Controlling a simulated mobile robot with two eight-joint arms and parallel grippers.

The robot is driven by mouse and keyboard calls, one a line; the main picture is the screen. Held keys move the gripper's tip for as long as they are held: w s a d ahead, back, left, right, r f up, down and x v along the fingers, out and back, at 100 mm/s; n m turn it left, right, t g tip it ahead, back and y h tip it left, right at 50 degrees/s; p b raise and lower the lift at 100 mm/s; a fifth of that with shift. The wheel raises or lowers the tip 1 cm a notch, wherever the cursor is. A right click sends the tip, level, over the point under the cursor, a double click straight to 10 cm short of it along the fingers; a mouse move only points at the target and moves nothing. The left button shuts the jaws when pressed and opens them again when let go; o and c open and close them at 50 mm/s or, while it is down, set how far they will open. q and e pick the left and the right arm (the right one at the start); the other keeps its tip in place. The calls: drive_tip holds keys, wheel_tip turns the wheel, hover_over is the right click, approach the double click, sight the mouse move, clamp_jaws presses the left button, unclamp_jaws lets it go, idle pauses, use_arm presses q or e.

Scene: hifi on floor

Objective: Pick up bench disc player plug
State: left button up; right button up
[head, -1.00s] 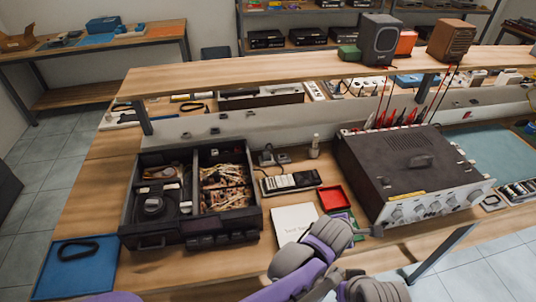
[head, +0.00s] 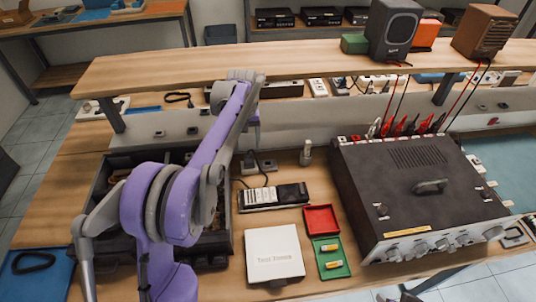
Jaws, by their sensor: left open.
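Two small dark plugs stand on the bench behind the black meter, a left one with a thin cable (head: 249,163) and a right one (head: 270,166). I cannot tell which, if either, is the disc player's. My left arm reaches up and over the opened black case, with its elbow raised in front. My left gripper (head: 253,122) is open, by the shelf front just above the left plug. It is largely hidden behind my own arm links. No object shows in it. Only a small dark part, perhaps of my right arm, shows at the bottom edge.
The opened black case (head: 120,245) is partly covered by my arm. A black meter (head: 278,196), white box (head: 275,253), red tray (head: 321,219) and green tray (head: 331,257) lie in the middle. A large instrument (head: 415,190) fills the right. A raised shelf (head: 210,72) overhangs behind.

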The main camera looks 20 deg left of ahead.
sight(248, 156)
use_arm(q)
drive_tip(key=shift+s+f, duration=0.1)
drive_tip(key=shift+f, duration=0.3)
wheel_tip(248, 156, down, 6)
drive_tip(key=shift+f, duration=0.2)
clamp_jaws()
